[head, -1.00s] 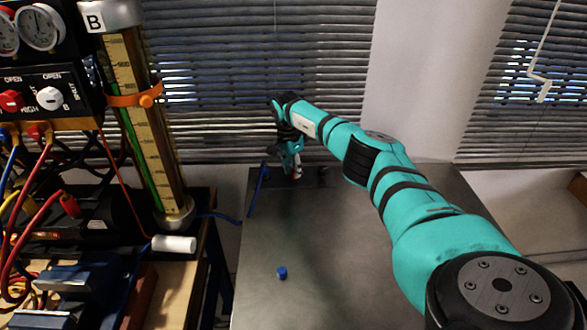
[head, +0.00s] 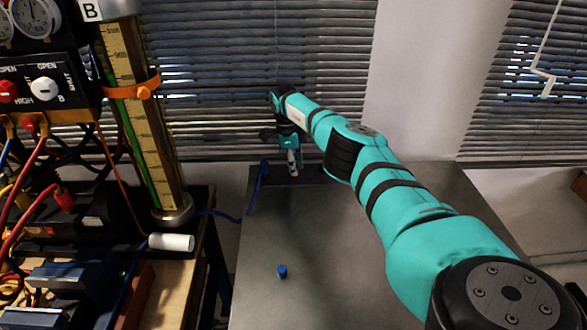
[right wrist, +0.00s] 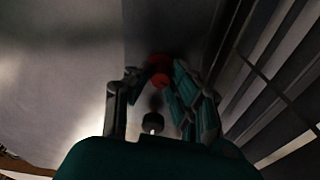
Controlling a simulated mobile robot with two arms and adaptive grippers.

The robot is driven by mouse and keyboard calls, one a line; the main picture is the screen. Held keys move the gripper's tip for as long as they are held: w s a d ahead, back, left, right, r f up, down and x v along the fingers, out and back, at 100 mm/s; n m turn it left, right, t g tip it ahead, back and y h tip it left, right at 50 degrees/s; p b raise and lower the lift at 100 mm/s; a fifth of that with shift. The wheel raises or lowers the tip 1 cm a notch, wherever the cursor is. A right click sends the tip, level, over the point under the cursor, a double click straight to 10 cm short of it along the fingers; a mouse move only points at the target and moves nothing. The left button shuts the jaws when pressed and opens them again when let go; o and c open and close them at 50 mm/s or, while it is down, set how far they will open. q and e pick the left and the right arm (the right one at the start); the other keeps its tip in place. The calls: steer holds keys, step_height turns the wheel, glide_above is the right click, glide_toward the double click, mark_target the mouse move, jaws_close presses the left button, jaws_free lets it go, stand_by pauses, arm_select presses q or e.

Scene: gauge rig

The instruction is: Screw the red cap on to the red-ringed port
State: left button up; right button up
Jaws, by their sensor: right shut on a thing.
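In the head view my right gripper (head: 293,164) points down at the far edge of the metal bench, with a small bit of red at its fingertips. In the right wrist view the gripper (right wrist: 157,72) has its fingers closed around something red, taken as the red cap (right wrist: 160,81). A second red patch (right wrist: 158,60) shows just beyond it; I cannot tell whether this is the port's red ring or more of the cap. Whether cap and port touch cannot be told. A dark round fitting (right wrist: 153,122) shows nearer the palm. My left gripper is not in view.
On the left are a gauge column (head: 145,120), a white cylinder (head: 171,242) and cables. Window blinds are behind.

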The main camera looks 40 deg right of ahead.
steer(key=shift+s+d+f+m+b, duration=0.15)
steer(key=shift+m+b, duration=0.15)
steer(key=shift+m, duration=0.3)
steer(key=shift+s+a+f+m+b, duration=0.15)
steer(key=shift+m+b, duration=0.15)
steer(key=shift+m, duration=0.3)
steer(key=shift+c, duration=0.3)
steer(key=shift+d, duration=0.1)
jaws_close()
steer(key=shift+b, duration=0.35)
steer(key=shift+m+b, duration=0.65)
steer(key=shift+m, duration=0.15)
steer(key=shift+g, duration=0.3)
steer(key=o, duration=0.5)
jaws_free()
steer(key=shift+o, duration=0.9)
steer(key=shift+r, duration=0.25)
